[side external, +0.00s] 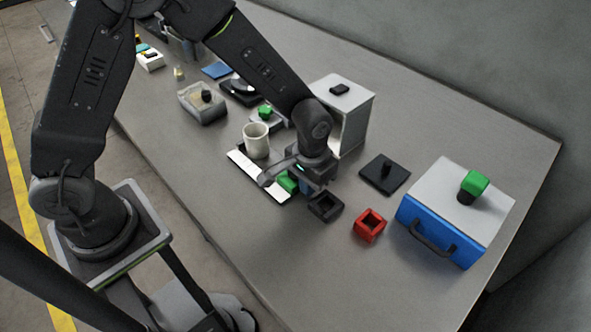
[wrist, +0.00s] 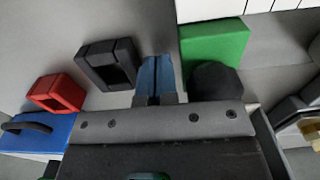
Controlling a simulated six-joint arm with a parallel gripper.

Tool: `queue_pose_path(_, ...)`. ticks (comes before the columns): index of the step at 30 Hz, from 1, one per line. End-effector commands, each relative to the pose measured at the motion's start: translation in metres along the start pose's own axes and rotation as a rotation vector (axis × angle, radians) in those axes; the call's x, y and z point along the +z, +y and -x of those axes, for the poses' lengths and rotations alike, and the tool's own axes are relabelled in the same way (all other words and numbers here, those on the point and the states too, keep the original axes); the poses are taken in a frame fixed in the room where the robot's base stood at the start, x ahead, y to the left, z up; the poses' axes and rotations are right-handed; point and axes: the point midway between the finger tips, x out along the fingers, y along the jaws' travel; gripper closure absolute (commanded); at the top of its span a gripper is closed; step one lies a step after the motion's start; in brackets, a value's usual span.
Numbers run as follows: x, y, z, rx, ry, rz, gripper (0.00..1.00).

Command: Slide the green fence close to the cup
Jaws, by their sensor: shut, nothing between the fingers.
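The green fence (side external: 287,182) is a small green block at the near right end of a white marked strip (side external: 245,165). In the wrist view the fence (wrist: 214,42) shows large, with a dark rounded knob (wrist: 215,80) next to it and the strip (wrist: 205,8) above. The pale cup (side external: 256,140) stands upright beside the strip's far left part, apart from the fence. My gripper (wrist: 156,75) is shut and empty, its blue fingers together just left of the fence in the wrist view. Whether they touch it, I cannot tell. In the side view my gripper (side external: 306,188) partly hides the fence.
A black open square block (side external: 326,206) lies close to my gripper, with a red one (side external: 369,225) farther right. A tall pale box (side external: 352,115) stands behind my wrist.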

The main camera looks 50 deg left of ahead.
Motion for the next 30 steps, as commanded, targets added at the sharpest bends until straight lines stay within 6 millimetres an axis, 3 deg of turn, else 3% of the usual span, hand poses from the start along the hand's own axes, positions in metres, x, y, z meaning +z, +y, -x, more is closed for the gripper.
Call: queue_pose_path(30,-0.001,-0.022,0.000,-0.001,0.001,0.002,1.00)
